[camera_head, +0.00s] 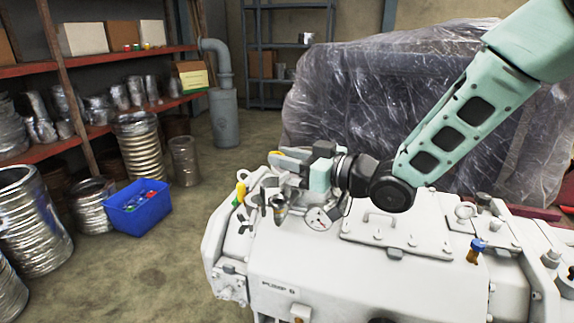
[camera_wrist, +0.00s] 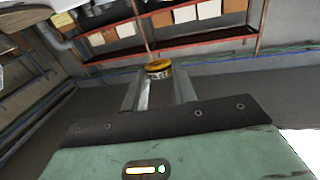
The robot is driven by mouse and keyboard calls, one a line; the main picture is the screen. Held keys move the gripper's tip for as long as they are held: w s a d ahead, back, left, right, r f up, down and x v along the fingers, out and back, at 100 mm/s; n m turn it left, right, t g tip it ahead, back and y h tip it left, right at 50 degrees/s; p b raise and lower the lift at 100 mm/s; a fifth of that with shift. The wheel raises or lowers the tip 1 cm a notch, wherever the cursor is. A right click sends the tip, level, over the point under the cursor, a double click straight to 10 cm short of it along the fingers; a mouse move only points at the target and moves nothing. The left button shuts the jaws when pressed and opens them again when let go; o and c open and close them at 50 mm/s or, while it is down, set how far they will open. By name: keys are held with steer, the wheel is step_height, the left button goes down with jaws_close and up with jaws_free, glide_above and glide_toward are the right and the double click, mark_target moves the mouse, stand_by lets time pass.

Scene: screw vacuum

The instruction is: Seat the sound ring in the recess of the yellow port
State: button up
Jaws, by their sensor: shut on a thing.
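My gripper (camera_head: 280,157) is above the left end of the white pump, its fingers pointing left. It is shut on a small round yellow-and-dark piece, which I take to be the sound ring (camera_wrist: 158,68). In the wrist view the ring is between the two fingertips of my gripper (camera_wrist: 159,76). In the head view the ring is small and partly hidden by the fingers. A yellow fitting, likely the yellow port (camera_head: 241,190), stands on the pump's left end, below and left of my gripper and apart from it. Its recess cannot be made out.
The white pump (camera_head: 340,260) carries a gauge (camera_head: 318,219), lifting eyes and a blue-topped fitting (camera_head: 476,249). A blue bin (camera_head: 137,213) stands on the floor at left, near metal duct rolls (camera_head: 140,150) and shelves. A plastic-wrapped bulk (camera_head: 350,90) stands behind the pump.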

step_height(320, 180, down, 8)
steer(key=g+h+b, duration=0.1)
steer(key=shift+r+h+b, duration=0.15)
steer(key=shift+h+b, duration=0.15)
steer(key=shift+b, duration=0.1)
steer(key=shift+f+b, duration=0.8)
steer(key=shift+f, duration=0.05)
stand_by(1.8)
steer(key=shift+r, duration=0.1)
